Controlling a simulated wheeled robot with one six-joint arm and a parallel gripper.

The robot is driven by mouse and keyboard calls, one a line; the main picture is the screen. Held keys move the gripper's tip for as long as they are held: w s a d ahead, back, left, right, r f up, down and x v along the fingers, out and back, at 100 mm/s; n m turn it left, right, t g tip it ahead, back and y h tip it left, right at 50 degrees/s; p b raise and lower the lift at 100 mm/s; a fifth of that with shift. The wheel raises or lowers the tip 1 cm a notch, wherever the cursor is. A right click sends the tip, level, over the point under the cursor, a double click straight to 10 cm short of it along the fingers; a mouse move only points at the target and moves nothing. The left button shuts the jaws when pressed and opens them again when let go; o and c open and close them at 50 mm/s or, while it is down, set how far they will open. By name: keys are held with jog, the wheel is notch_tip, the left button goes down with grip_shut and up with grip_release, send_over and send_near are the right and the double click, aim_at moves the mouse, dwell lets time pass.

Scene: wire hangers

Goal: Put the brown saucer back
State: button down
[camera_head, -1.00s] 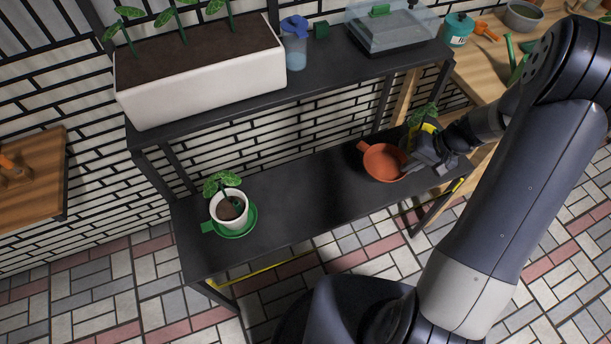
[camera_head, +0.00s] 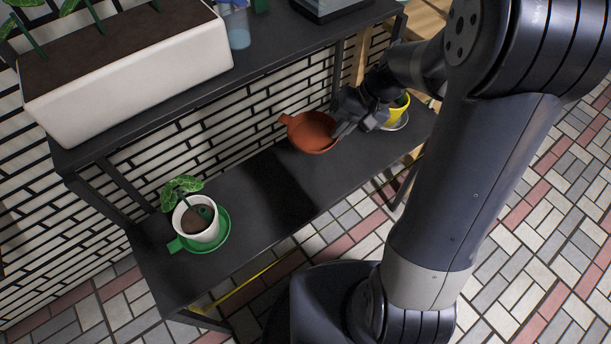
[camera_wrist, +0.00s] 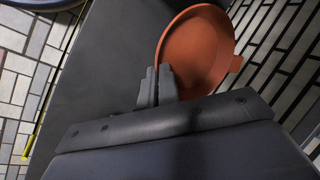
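The brown saucer (camera_head: 318,133), a round terracotta dish with a small tab, is above or at the right part of the lower black shelf, near the wall. It looks lifted, with a dark patch on the shelf in front of it, but its height is hard to tell. My gripper (camera_head: 341,131) is at its right rim. In the wrist view, the two fingers (camera_wrist: 156,86) are close together on the rim of the saucer (camera_wrist: 197,50). The gripper appears shut on it.
A white pot (camera_head: 188,222) with a plant stands on a green saucer (camera_head: 224,232) at the shelf's left. A yellow pot (camera_head: 399,108) on a grey saucer (camera_head: 396,124) is right of my gripper. The upper shelf (camera_head: 265,75) carries a long white planter (camera_head: 140,85). The middle lower shelf is clear.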

jog(key=shift+s+a+f+b, duration=0.1)
jog(key=shift+s+a+b, duration=0.35)
jog(key=shift+s+b, duration=0.2)
jog(key=shift+s+a+f+b, duration=0.1)
jog(key=shift+s+a+b, duration=0.3)
jog(key=shift+s+b, duration=0.25)
notch_tip(320, 180, down, 10)
jog(key=b, duration=0.3)
jog(key=shift+r, duration=0.25)
jog(key=shift+f, duration=0.15)
jog(key=c, duration=1.7)
grip_release()
jog(key=shift+r, duration=0.35)
jog(key=p+v, duration=0.3)
jog(key=v, duration=0.8)
jog(key=shift+d+r, duration=0.15)
jog(key=shift+r, duration=0.15)
